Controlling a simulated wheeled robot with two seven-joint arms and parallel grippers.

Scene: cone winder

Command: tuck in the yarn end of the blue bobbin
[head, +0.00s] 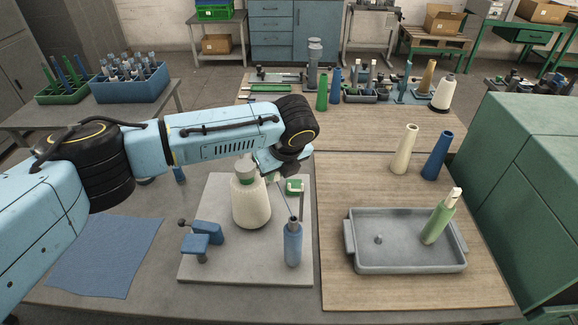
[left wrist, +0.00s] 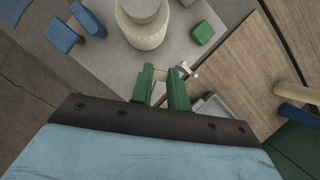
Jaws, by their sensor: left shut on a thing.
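The blue bobbin (head: 293,245) stands upright on a light grey board (head: 222,275), to the right of and nearer than a cream yarn cone (head: 251,205). A thin pale yarn end (head: 284,198) runs from its top up and left to my left gripper (head: 276,175). My left gripper is above and behind the bobbin, shut on the yarn end. In the left wrist view its green fingers (left wrist: 162,88) point towards the cone (left wrist: 146,25); the bobbin is not clearly seen there. My right gripper is not in view.
A blue clamp-like block (head: 203,240) and a green block (head: 295,187) are on the board. A grey tray (head: 405,267) holding a leaning green bobbin (head: 439,220) is at the right. Cream (head: 405,150) and blue (head: 437,157) cones stand behind it. A blue cloth (head: 100,257) lies left.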

